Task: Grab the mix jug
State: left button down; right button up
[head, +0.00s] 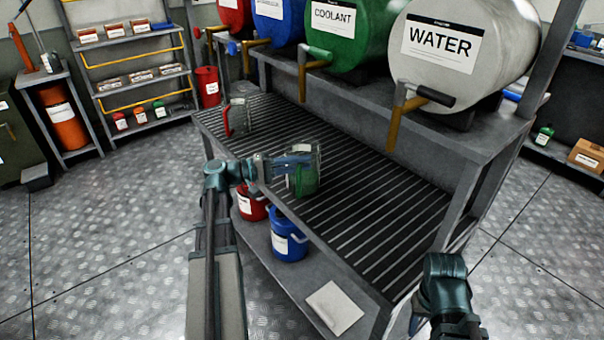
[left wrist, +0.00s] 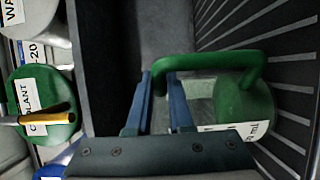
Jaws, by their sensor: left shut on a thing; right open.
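A clear jug with green on it (head: 304,182) stands at the near edge of the slatted rack, below the drums; I take it for the mix jug. In the left wrist view its green handle (left wrist: 205,62) and a partly readable white label show. My left gripper (head: 300,160) reaches in from the left and is shut on the handle; in the left wrist view its blue fingers (left wrist: 160,88) lie at the handle's end. My right gripper (head: 450,326) is open at the bottom right, away from the rack, its fingertips not clearly seen.
Another clear jug with a red handle (head: 238,116) stands further back on the rack (head: 375,225). Drums labelled COOLANT (head: 345,38) and WATER (head: 465,50), with taps, overhang it. Red (head: 251,205) and blue buckets (head: 288,240) sit on the lower shelf. The rack's right part is clear.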

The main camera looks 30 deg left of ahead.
pick_arm(q)
jog(key=shift+r, duration=0.1)
dwell(0.5)
notch_tip(320, 180, up, 10)
jog(key=p, duration=1)
